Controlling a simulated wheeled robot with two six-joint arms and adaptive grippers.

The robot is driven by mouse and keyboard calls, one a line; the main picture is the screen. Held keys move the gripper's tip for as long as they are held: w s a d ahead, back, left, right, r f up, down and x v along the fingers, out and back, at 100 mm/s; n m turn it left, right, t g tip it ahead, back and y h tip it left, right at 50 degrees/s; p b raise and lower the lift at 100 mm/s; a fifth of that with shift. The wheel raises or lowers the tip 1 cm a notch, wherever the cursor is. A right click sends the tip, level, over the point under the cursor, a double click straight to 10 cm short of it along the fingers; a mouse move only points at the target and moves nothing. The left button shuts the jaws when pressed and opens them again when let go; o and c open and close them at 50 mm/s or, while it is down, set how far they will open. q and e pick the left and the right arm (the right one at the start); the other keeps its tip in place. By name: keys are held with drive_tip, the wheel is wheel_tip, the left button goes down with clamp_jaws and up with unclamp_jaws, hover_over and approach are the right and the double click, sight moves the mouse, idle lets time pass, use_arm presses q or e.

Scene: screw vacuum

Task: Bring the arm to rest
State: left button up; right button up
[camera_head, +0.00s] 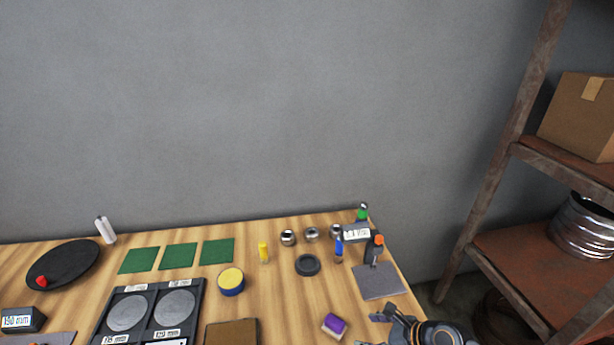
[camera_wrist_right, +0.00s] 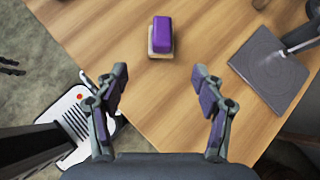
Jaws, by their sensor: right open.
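My right gripper (camera_wrist_right: 160,78) is open, its two fingers apart with nothing between them. In the head view my right gripper (camera_head: 378,328) is at the bottom, near the front right of the wooden table (camera_head: 280,275). A purple block on a pale base (camera_wrist_right: 161,38) lies on the table beyond the fingertips, apart from them. The same purple block (camera_head: 334,325) shows left of the gripper in the head view. My left gripper is not seen in the head view.
A grey square plate (camera_head: 380,282) with an upright tool lies at the table's right. Small bottles, metal rings and a black ring (camera_head: 307,265) stand behind. Green mats (camera_head: 178,257) and a black tray (camera_head: 195,308) are farther left. A rusty shelf (camera_head: 530,255) stands right of the table.

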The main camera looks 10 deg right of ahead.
drive_tip(key=s+a+n+g+h, duration=0.25)
drive_tip(key=s+n, duration=0.35)
drive_tip(key=n, duration=0.9)
drive_tip(key=s+d+r+n+h, duration=0.45)
drive_tip(key=s+n, duration=0.25)
drive_tip(key=n, duration=0.6)
wheel_tip(320, 180, down, 28)
drive_tip(key=s+d+g+b, duration=0.1)
drive_tip(key=s+d+g, duration=0.1)
drive_tip(key=d, duration=0.1)
drive_tip(key=s+f+m+g+b, duration=0.1)
drive_tip(key=s+f, duration=1.6)
drive_tip(key=s, duration=0.1)
drive_tip(key=shift+s+d, duration=0.3)
